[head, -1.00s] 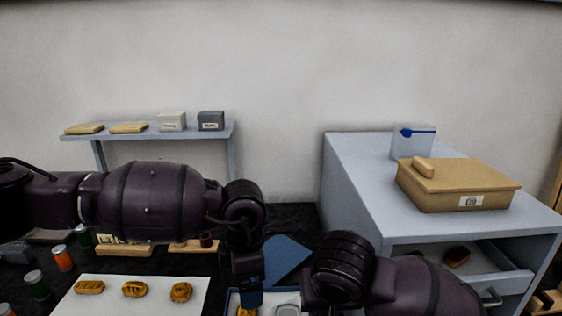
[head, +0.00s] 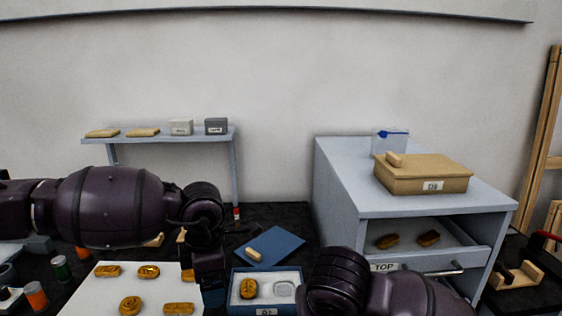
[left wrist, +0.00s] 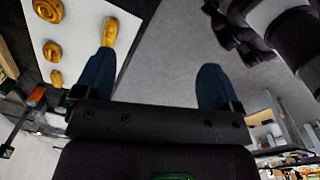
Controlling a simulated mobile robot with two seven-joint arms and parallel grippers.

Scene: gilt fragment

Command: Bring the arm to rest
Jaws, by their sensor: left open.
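My left gripper (head: 212,292) points down in the head view, between the white board and the blue-grey box. In the left wrist view its two blue fingers (left wrist: 156,80) are wide apart with nothing held between them. A gilt fragment (left wrist: 110,32) shows just past one fingertip, on the white board. My left arm stretches across the head view from the left. My right arm comes in at the bottom right; its gripper is out of the picture.
Several gilt fragments lie on the white board (head: 90,298). The blue-grey box (head: 265,312) holds one fragment (head: 249,288). Behind it lies a blue panel (head: 275,243) with a small tan piece. A cabinet (head: 340,190) at right has an open drawer holding two fragments.

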